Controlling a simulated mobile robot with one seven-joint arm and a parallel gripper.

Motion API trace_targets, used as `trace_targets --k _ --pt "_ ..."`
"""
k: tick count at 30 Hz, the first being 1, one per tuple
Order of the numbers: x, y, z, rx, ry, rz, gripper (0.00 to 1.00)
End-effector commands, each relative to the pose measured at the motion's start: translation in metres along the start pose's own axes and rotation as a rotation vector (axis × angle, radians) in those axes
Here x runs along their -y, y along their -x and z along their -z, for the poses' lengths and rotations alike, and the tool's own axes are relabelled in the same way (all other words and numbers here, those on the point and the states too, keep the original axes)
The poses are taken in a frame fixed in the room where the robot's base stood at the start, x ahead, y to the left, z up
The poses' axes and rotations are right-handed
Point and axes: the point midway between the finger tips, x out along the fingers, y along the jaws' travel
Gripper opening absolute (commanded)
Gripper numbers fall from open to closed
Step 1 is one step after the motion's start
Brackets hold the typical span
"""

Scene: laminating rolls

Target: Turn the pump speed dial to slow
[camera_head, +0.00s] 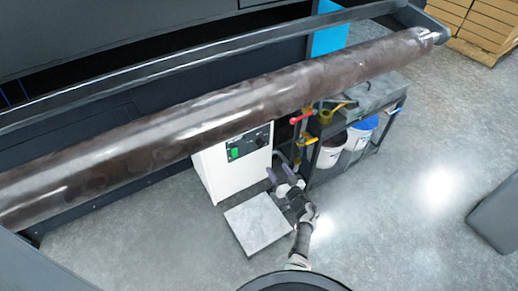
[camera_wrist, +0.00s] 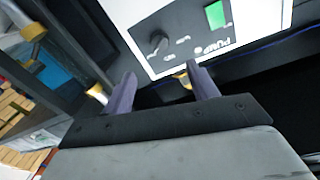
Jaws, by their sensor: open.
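The pump speed dial is a dark round knob (camera_wrist: 158,43) on a dark panel (camera_wrist: 186,40) of a white box. In the head view the white pump box (camera_head: 210,170) stands under the long roll, and its dial (camera_head: 234,153) is small. A green switch (camera_wrist: 215,15) sits beside the dial on the same panel. My gripper (camera_wrist: 163,85) is open, its two purple-grey fingers apart with nothing seen held. The fingertips are short of the panel, and the dial is ahead of them, not touched. In the head view my gripper (camera_head: 276,177) is in front of the box's lower right.
A long dark roll (camera_head: 220,115) spans above the box. A metal cart (camera_head: 375,105) with red- and yellow-handled valves and buckets (camera_head: 358,137) stands at the right. A grey square plate (camera_head: 258,222) lies in front of the box. Open floor lies to the right.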

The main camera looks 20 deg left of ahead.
Motion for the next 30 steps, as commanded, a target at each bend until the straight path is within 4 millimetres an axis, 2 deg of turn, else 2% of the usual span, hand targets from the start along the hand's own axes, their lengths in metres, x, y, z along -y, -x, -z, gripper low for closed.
trace_targets --k 5,21,30 --pt "-0.001 -0.012 -0.004 -0.001 0.003 0.003 0.58" --pt "-0.002 -0.102 -0.005 -0.003 0.004 0.002 0.58" --pt "-0.001 -0.133 -0.002 -0.002 0.002 0.001 0.58"
